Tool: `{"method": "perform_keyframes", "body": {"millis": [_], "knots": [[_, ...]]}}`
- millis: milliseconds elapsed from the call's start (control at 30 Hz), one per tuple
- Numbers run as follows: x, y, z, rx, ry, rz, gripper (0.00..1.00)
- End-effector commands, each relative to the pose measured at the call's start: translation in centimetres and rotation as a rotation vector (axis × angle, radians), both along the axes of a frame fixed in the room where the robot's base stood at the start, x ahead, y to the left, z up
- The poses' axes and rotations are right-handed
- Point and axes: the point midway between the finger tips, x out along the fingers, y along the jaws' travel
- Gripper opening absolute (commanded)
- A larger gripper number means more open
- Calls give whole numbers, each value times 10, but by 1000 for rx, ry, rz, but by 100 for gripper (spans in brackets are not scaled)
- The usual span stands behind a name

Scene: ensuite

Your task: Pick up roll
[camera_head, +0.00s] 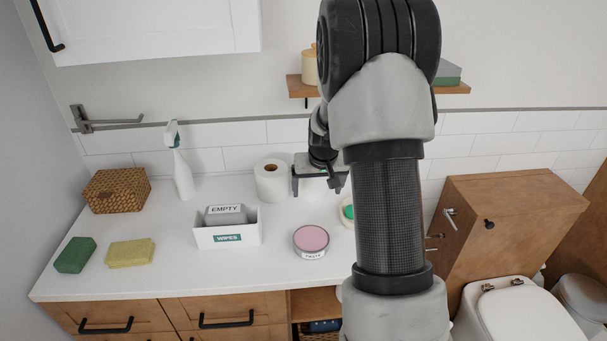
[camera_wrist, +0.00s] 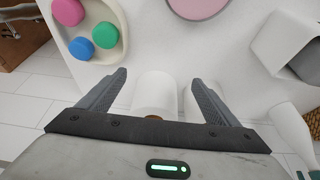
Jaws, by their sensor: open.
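A white paper roll (camera_wrist: 155,92) stands upright in the wrist view, between the two fingers of my gripper (camera_wrist: 160,78), its brown core toward the palm. Another white rounded shape (camera_wrist: 190,100) shows beside it, partly behind the right finger. In the head view a white roll with a brown core (camera_head: 271,185) stands near the wall, just left of my gripper (camera_head: 318,190). My gripper is open and points down at the counter. What lies between its fingers is mostly hidden in the head view; I cannot tell whether they touch the roll.
On the white counter (camera_head: 150,284) stand a pink-topped tin (camera_head: 311,238), a wipes box (camera_head: 228,236), a spray bottle (camera_head: 182,172), a basket (camera_head: 116,191) and sponges (camera_head: 130,253). A dish of coloured soaps (camera_wrist: 85,62) is close by. A wall shelf (camera_head: 300,88) is above, behind my arm.

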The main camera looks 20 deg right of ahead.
Motion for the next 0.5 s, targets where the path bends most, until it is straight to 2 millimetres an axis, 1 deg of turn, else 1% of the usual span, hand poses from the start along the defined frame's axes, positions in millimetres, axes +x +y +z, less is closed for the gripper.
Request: {"method": "perform_keyframes", "body": {"millis": [33, 300, 400, 500], "knots": [[10, -3, 1, 0, 0, 0, 84], [66, -18, 1, 0, 1, 2, 84], [83, -23, 1, 0, 1, 2, 84], [93, -26, 1, 0, 1, 1, 84]]}}
